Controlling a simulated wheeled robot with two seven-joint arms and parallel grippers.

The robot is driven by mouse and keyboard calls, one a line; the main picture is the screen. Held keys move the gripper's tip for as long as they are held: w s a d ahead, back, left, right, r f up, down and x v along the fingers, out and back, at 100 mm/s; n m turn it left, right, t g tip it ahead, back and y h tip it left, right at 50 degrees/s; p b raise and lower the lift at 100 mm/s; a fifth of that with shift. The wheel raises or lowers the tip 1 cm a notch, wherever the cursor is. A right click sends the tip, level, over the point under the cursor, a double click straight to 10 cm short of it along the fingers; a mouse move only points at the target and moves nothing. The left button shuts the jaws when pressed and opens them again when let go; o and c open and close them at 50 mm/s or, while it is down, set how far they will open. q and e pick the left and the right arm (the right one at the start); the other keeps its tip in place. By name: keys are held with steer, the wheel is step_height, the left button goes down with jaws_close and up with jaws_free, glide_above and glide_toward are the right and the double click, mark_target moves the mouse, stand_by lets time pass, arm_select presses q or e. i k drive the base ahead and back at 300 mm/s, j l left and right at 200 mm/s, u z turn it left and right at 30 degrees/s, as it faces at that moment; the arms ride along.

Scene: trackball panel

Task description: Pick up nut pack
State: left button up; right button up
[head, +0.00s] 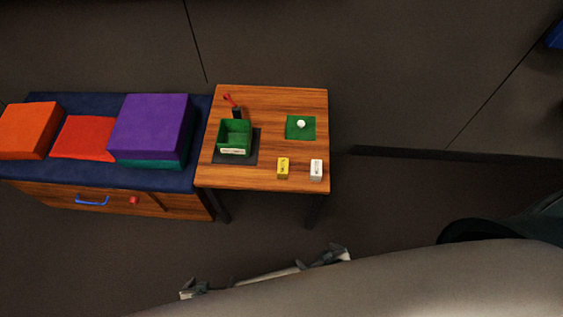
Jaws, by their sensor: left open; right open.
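Two small packs stand near the front edge of the wooden table: a yellow pack (283,168) and, to its right, a white pack (316,170). Their labels are too small to read, so I cannot tell which is the nut pack. My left gripper (193,288) is at the bottom of the head view, below the bench and well short of the table. My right gripper (334,256) is lower than the table's front edge, below the white pack. Both grippers are open, empty and apart from the packs.
The table (270,105) holds a green open box (235,134) on a dark mat (220,158), a red-handled lever (231,101) and a white ball (301,124) on a green panel (292,134). Left, a bench (75,178) carries a purple block (150,122) and orange and red cushions.

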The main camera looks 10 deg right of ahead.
mark_target(283, 164)
steer(key=i+l, duration=0.15)
steer(key=l, duration=0.3)
steer(key=i+l, duration=0.1)
steer(key=l, duration=0.35)
steer(key=i+l, duration=0.15)
steer(key=l, duration=0.3)
steer(key=u, duration=0.05)
